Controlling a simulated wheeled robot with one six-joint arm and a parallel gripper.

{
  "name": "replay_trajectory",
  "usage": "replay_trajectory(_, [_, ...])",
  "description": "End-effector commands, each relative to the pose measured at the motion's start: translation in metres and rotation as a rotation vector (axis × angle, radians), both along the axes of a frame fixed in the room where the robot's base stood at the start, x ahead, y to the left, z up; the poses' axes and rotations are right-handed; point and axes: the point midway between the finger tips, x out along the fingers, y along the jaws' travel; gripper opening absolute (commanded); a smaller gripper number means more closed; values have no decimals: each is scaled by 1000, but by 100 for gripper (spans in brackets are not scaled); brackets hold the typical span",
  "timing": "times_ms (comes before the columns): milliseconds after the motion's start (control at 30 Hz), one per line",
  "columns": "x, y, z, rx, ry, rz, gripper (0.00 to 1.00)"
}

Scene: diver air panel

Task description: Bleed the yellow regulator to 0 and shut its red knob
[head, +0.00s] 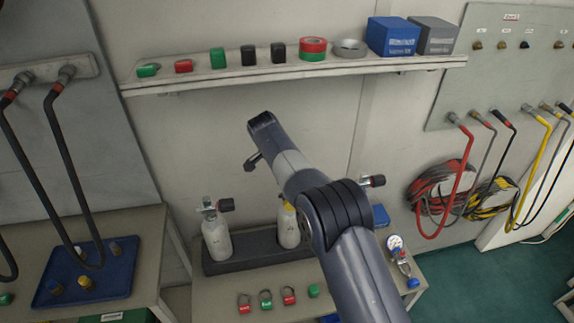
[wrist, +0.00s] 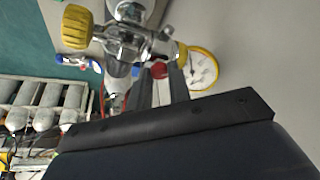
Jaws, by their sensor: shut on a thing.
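The yellow regulator shows close up in the wrist view, with a metal body (wrist: 128,42), a yellow knob (wrist: 77,27) on the left and a yellow-rimmed gauge (wrist: 203,66) on the right. The gauge reading is too small to tell. The red knob (wrist: 159,70) sits below the body. My gripper (wrist: 158,78) has its two dark fingers on either side of the red knob and is shut on it. In the head view my arm hides most of the regulator; a bit of yellow (head: 287,207) shows beside it on a white cylinder. My fingertips are hidden there.
White cylinders (head: 216,240) stand in a dark rack on the bench. Another gauge regulator (head: 396,243) with a blue knob is right of my arm. A shelf (head: 300,72) with small boxes runs above; hoses (head: 463,180) hang at right.

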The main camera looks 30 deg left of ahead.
Motion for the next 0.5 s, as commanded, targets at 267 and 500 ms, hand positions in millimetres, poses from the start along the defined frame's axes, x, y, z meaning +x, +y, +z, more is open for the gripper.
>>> replay_trajectory(267, [1, 2, 3, 1, 0, -176, 0])
replay_trajectory(500, [1, 2, 1, 1, 1, -256, 0])
